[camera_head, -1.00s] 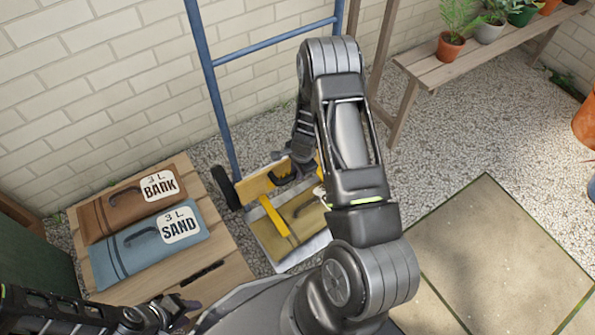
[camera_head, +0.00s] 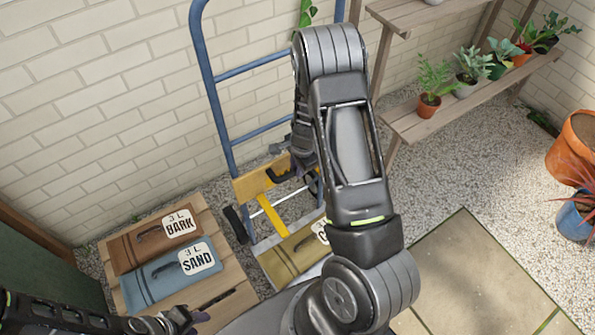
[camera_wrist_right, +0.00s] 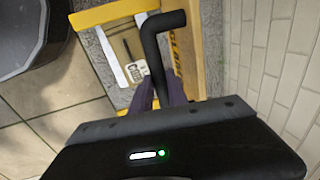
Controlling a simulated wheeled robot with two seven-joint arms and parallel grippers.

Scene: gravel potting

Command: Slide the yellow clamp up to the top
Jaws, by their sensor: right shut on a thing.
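The yellow clamp (camera_head: 253,186) sits across the blue hand truck (camera_head: 252,68), above the tan bag (camera_head: 283,262) on the truck's base and below its lower crossbar. Its black bent handle shows in the right wrist view (camera_wrist_right: 153,45), in front of the yellow frame. My right gripper (camera_wrist_right: 165,94) is shut on the clamp's handle; its fingers are largely hidden behind my forearm in the head view. My left gripper (camera_head: 182,319) is low at the left, apart from the clamp; its jaws are too small to read.
A wooden platform (camera_head: 222,302) with a bark bag (camera_head: 140,245) and a sand bag (camera_head: 160,282) stands left of the truck. A brick wall (camera_head: 110,100) is behind. A plant shelf (camera_head: 440,112) stands to the right. The truck rails above the clamp look clear.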

